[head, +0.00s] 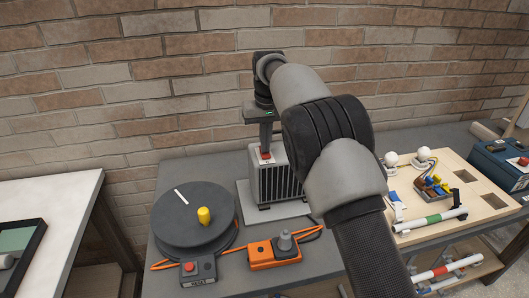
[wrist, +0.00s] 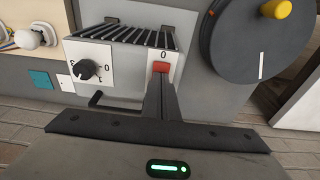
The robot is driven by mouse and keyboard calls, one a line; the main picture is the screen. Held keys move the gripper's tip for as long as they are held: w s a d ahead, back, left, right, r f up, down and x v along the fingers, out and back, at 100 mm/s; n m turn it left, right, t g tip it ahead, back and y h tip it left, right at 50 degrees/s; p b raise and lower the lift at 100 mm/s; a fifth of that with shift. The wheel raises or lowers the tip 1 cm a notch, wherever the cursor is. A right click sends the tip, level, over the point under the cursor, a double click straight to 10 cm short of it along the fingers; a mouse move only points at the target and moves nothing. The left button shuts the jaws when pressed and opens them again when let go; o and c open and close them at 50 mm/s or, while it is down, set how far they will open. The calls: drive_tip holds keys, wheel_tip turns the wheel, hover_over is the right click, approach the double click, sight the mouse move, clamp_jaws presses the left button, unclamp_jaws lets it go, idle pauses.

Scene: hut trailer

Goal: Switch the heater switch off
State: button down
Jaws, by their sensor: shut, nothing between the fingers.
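The heater (head: 285,188) is a pale box with a dark grille, standing on a grey plate on the bench. Its red switch (head: 265,155) is on top, under my gripper (head: 266,145). In the wrist view the red switch (wrist: 161,67) sits on a white panel with a "0" beside it; its lower part is hidden by my fingers.
A dark turntable (head: 180,222) with a yellow knob (head: 204,215) is left of the heater. An orange box (head: 265,257) and a grey box with a red button (head: 198,270) lie in front. A wooden board (head: 466,180) with bulbs and a blue box (head: 490,157) are right. A brick wall stands behind.

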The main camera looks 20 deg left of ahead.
drive_tip(key=shift+r+p, duration=1.85)
drive_tip(key=shift+r, duration=1.65)
